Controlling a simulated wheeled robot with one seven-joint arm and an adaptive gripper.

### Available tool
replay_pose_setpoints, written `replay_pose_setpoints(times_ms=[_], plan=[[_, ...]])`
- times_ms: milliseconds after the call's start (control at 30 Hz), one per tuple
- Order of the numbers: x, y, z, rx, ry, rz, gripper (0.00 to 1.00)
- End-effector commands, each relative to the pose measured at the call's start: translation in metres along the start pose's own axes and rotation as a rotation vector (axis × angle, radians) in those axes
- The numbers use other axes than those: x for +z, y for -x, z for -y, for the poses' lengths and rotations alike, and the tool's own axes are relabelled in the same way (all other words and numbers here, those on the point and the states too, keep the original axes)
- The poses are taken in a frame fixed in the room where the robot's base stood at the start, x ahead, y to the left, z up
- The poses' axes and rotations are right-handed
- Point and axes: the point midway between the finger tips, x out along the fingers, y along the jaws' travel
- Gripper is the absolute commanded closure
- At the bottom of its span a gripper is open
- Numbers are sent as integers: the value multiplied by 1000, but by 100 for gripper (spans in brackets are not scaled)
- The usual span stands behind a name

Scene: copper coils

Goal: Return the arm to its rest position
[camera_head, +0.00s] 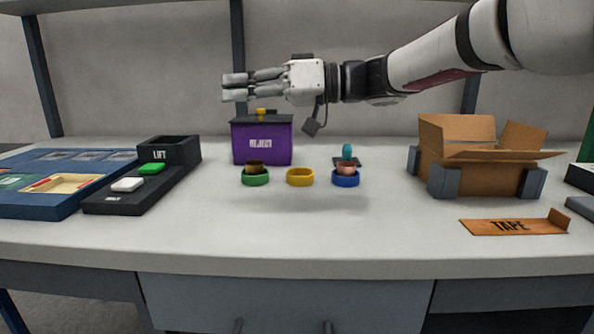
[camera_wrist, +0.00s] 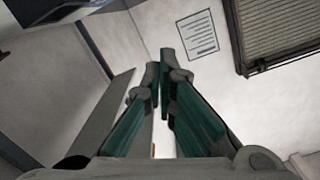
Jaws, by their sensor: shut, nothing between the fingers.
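My arm reaches in from the upper right in the head view and is held level above the table. My gripper (camera_head: 236,87) points left, well above the purple box, with its fingers together and nothing between them. In the wrist view my gripper (camera_wrist: 159,78) also shows, with its two fingertips close together. No table object shows near the fingers in the wrist view.
A purple reject box (camera_head: 262,143) stands below my gripper. Green (camera_head: 255,179), yellow (camera_head: 300,177) and blue (camera_head: 346,180) rings sit mid-table; copper-coloured pieces sit in the green and blue ones. An open cardboard box (camera_head: 470,165) stands right. The front middle is clear.

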Motion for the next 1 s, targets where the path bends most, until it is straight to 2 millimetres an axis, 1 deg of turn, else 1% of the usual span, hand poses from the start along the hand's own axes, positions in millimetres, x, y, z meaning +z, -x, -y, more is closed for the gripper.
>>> replay_pose_setpoints(times_ms=[33, 167, 200, 267, 300, 367, 400, 467, 500, 567, 600, 667, 700, 800, 900, 1000], plan=[[12, -2, 9, 12, -22, 50, 100], [52, -1, 28, 65, -102, 195, 100], [66, 1, 36, 89, -135, 247, 100], [92, 8, 49, 138, -190, 335, 100], [111, 15, 59, 180, -232, 396, 100], [140, 29, 74, 253, -300, 487, 100], [160, 40, 84, 306, -345, 543, 100], [187, 60, 98, 392, -413, 618, 100], [205, 73, 108, 452, -457, 662, 100], [230, 96, 123, 547, -522, 720, 100], [247, 111, 133, 612, -563, 753, 100], [271, 136, 148, 713, -624, 794, 100], [286, 151, 158, 779, -663, 816, 100], [320, 188, 178, 929, -744, 850, 100], [346, 216, 194, 1053, -805, 865, 100], [368, 241, 207, 1157, -852, 869, 100]])
